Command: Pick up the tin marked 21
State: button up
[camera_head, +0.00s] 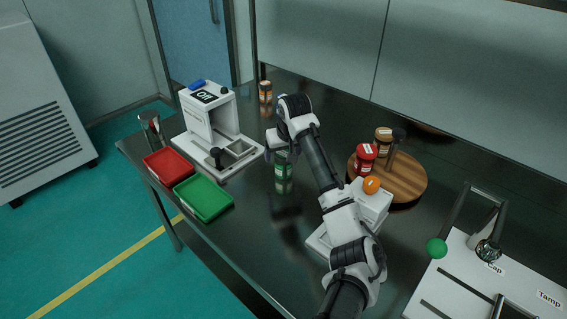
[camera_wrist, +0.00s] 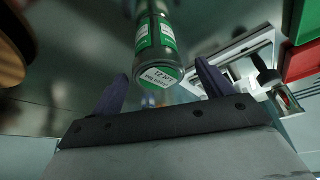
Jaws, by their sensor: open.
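A dark tin with a green label (camera_head: 283,170) stands on the dark tabletop near the middle, just below my gripper (camera_head: 281,152), which hides its upper part. In the wrist view the tin (camera_wrist: 156,45) shows a white lid label that reads upside down, with "21" on it. My gripper (camera_wrist: 162,82) is open, with one finger at each side of the lid end. The tin's lid lies at the gap between the fingertips, and I cannot tell whether it touches them.
A white machine marked "Off" (camera_head: 199,115) stands to the left, with red (camera_head: 168,167) and green (camera_head: 204,198) trays in front. An orange-labelled tin (camera_head: 265,92) is behind. A round wooden board (camera_head: 408,183) with a red tin (camera_head: 365,158) and a brown tin (camera_head: 383,141) is to the right.

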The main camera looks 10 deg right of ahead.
jog(key=p+x, duration=0.1)
jog(key=x, duration=0.3)
jog(key=shift+d+f, duration=0.1)
jog(key=shift+f, duration=0.1)
jog(key=shift+s, duration=0.1)
jog(key=shift+c, duration=0.3)
jog(key=c, duration=1)
jog(key=shift+c, duration=0.3)
jog(key=shift+r, duration=0.15)
